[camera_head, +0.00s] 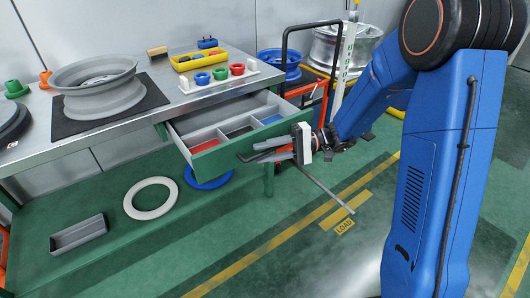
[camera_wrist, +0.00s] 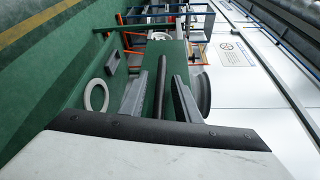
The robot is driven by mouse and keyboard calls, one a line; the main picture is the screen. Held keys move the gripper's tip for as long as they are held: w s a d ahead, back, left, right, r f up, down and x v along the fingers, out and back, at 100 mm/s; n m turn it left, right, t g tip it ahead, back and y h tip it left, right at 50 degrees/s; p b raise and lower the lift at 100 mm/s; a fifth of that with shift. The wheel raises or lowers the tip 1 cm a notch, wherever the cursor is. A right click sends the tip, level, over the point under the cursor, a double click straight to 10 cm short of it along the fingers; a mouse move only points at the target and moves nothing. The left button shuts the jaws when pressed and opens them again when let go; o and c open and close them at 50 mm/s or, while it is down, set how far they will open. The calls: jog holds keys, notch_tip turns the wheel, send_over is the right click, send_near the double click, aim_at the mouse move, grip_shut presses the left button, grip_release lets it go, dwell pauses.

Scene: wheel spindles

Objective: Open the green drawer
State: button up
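The green drawer (camera_head: 213,161) under the workbench is pulled out, and its grey inside with several compartments shows in the head view. Red, dark and blue pieces lie in it. My gripper (camera_head: 246,152) is in front of the right part of the drawer's green face, with its fingers pointing left along it. In the wrist view, the two grey fingers of my gripper (camera_wrist: 157,90) stand apart. A dark bar (camera_wrist: 161,85) shows between them, with a gap on each side. I cannot tell whether this bar is the drawer's handle. A green panel (camera_wrist: 177,58) lies beyond.
The workbench (camera_head: 150,137) carries a grey wheel rim (camera_head: 95,85), a yellow tray (camera_head: 198,60) and a rack with coloured pieces (camera_head: 220,77). Below lie a white ring (camera_head: 133,203), a blue ring (camera_head: 215,183) and a grey bin (camera_head: 78,234). The marked floor in front is clear.

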jog(key=v, duration=1.7)
jog(key=shift+d, duration=0.25)
jog(key=s+r+h, duration=0.2)
jog(key=s+h, duration=0.6)
jog(key=s, duration=0.9)
jog(key=s+d+r+t+h, duration=0.2)
jog(key=s+d+t+h, duration=0.6)
jog(key=s+d, duration=0.2)
jog(key=shift+s+h, duration=0.3)
jog(key=shift+s, duration=0.1)
